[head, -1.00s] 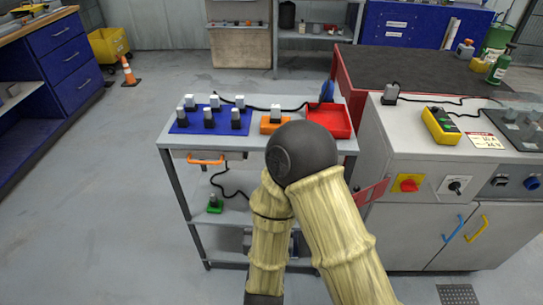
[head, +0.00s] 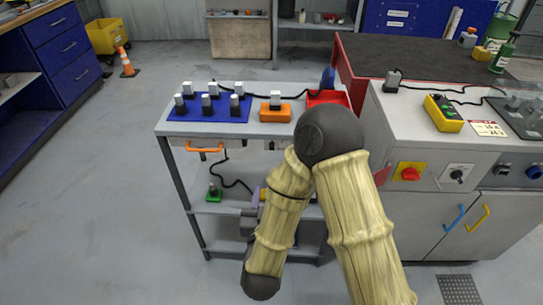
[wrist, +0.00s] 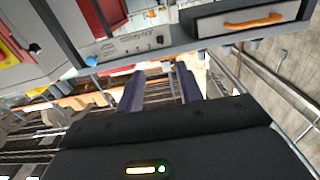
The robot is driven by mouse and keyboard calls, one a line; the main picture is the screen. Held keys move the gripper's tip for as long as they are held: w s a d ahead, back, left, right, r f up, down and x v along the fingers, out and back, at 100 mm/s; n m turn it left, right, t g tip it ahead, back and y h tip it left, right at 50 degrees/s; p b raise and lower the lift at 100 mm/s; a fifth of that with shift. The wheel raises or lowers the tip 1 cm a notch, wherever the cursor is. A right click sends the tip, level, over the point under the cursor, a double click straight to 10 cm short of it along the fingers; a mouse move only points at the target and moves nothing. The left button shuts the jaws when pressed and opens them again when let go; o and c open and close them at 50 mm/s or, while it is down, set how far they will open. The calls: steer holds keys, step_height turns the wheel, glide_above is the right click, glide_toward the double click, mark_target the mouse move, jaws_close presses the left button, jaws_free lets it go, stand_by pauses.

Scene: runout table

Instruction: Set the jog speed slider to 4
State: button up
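My gripper (wrist: 158,80) shows in the wrist view with its two dark purple fingers apart and nothing between them. Past the fingers, a grey panel (wrist: 125,46) with small dark marks and controls is fixed under the edge of the table, beside a drawer with an orange handle (wrist: 254,21). I cannot make out which control is the jog speed slider, nor its setting. In the head view my arm hides the front of the runout table (head: 181,129) to the right of the drawer, and most of my gripper is hidden too.
On the table are a blue mat (head: 233,114) with several grey-topped pieces, an orange block (head: 283,114) and a red tray (head: 338,97). A green-based piece (head: 214,194) is on the lower shelf. The machine cabinet (head: 428,215) stands close on the right.

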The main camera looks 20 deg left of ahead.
mark_target(272, 149)
steer(key=x, duration=1.5)
steer(key=shift+w+a, duration=0.1)
steer(key=shift+w, duration=0.05)
steer(key=shift+c, duration=0.3)
jaws_close()
